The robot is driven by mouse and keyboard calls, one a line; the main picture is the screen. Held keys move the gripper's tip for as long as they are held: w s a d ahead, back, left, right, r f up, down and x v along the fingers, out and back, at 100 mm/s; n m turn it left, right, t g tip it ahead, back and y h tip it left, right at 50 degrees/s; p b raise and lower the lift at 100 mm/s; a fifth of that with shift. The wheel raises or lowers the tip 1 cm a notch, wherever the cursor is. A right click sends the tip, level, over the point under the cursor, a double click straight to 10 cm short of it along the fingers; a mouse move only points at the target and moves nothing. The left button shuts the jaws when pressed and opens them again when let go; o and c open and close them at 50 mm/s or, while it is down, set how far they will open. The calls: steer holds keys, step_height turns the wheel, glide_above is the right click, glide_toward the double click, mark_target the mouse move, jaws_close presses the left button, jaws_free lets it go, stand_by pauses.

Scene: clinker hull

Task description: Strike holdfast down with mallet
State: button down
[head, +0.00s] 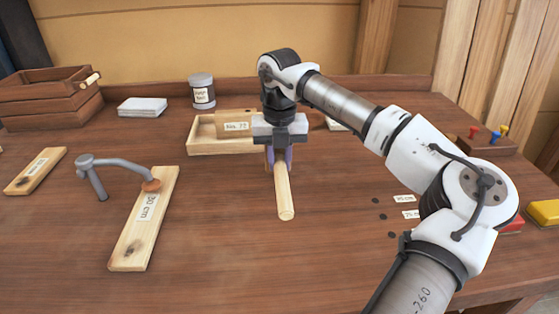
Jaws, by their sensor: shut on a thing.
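The holdfast (122,163) is a grey metal hook at left. Its shaft stands upright at the bench and its curved arm ends in an orange-brown pad on a pale board (145,218) labelled 30 cm. My gripper (279,157) is at the middle, right of the holdfast and apart from it. It is shut on the mallet (284,192), whose pale round handle points towards me. The brown mallet head (236,117), labelled No. 73, shows behind the gripper, partly hidden. I cannot tell whether the mallet is clear of the bench.
A shallow wooden tray (205,148) is by the mallet head. A jar (202,91), white papers (142,106) and a wooden crate (50,100) stand at back left. Another labelled board (36,170) lies far left. Bench holes (379,216) are at right. The front middle is clear.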

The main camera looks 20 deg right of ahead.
step_height(320, 180, up, 7)
steer(key=p, duration=0.3)
steer(key=shift+f+p, duration=0.1)
steer(key=shift+p, duration=0.25)
steer(key=c, duration=1.9)
jaws_free()
steer(key=shift+f, duration=0.1)
jaws_close()
